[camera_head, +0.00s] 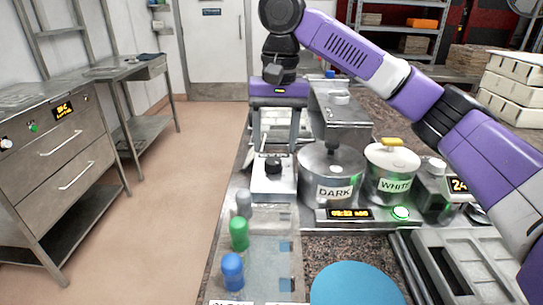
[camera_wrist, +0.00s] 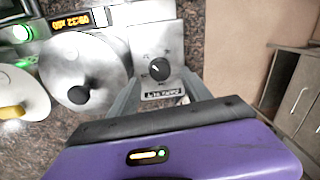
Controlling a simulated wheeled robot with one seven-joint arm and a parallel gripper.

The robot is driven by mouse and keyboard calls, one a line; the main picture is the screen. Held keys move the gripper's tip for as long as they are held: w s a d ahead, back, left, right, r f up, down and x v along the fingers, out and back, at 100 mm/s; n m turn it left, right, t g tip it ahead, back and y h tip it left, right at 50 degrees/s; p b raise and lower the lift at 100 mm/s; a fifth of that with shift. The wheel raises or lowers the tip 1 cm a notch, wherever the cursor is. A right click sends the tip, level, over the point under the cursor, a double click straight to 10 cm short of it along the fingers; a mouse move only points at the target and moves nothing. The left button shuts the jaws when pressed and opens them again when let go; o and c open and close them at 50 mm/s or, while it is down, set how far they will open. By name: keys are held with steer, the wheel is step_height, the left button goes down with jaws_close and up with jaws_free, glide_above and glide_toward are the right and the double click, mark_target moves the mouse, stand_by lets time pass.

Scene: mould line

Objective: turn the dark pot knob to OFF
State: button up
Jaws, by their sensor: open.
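The dark pot knob (camera_head: 273,165) is a black round knob on a small metal box, left of the steel pot labelled DARK (camera_head: 330,177). In the wrist view the knob (camera_wrist: 160,69) sits on a pale plate with small marks around it and a label below. The marks are too small to read, so I cannot tell its setting. The DARK pot (camera_wrist: 83,68) shows left of it there. My gripper (camera_head: 277,140) points down above the knob box, its two fingers apart and empty. In the wrist view the fingers lie below the knob, not visibly touching it.
A pot labelled WHITE (camera_head: 393,172) stands right of the DARK pot. A display (camera_head: 350,214) and a lit green button (camera_head: 401,213) are in front. Green (camera_head: 239,234) and blue (camera_head: 232,271) bottles and a blue disc (camera_head: 357,285) are nearer. The floor (camera_head: 165,195) at left is clear.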

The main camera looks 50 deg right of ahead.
mark_target(273, 161)
steer(key=shift+f+b, duration=0.3)
steer(key=shift+f, duration=1.8)
steer(key=shift+c, duration=0.5)
steer(key=shift+a, duration=0.1)
jaws_close()
steer(key=shift+r+p, duration=0.15)
steer(key=shift+p, duration=0.35)
